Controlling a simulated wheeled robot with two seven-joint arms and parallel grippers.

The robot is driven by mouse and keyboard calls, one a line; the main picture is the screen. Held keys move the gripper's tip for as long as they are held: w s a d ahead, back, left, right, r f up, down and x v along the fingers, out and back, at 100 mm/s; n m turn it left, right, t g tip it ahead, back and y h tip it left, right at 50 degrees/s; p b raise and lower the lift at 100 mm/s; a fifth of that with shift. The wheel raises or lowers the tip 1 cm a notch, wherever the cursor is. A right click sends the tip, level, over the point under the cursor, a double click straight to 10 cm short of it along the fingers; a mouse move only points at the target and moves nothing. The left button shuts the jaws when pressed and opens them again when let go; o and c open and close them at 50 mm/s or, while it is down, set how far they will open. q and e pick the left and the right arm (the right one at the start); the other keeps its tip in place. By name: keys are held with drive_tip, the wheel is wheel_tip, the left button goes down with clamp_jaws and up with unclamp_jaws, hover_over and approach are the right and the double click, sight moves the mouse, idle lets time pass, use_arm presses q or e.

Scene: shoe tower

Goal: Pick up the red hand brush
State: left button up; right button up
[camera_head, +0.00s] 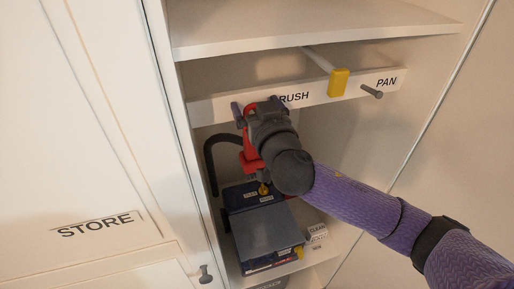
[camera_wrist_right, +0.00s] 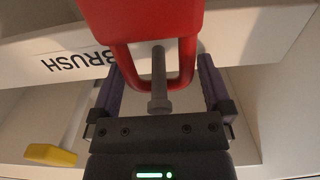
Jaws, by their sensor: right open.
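The red hand brush (camera_head: 250,157) hangs at the rail marked BRUSH in the cabinet, mostly hidden behind my right gripper in the head view. In the right wrist view the brush (camera_wrist_right: 140,20) shows a red body and a red loop, and a grey peg (camera_wrist_right: 158,78) passes through the loop. My right gripper (camera_head: 255,108) is at the rail. In the wrist view its fingers (camera_wrist_right: 160,80) are open, one on each side of the loop, with gaps visible. My left gripper is not in view.
The white rail (camera_head: 312,92) also has a PAN peg (camera_head: 371,92). A yellow-ended handle (camera_head: 338,82) sticks out above the rail. Below are a dark blue box (camera_head: 268,236) and a black hose (camera_head: 209,158). A shelf (camera_head: 300,30) is above; a STORE door (camera_head: 90,180) stands left.

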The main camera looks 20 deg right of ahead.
drive_tip(key=c, duration=1)
drive_tip(key=shift+c, duration=0.3)
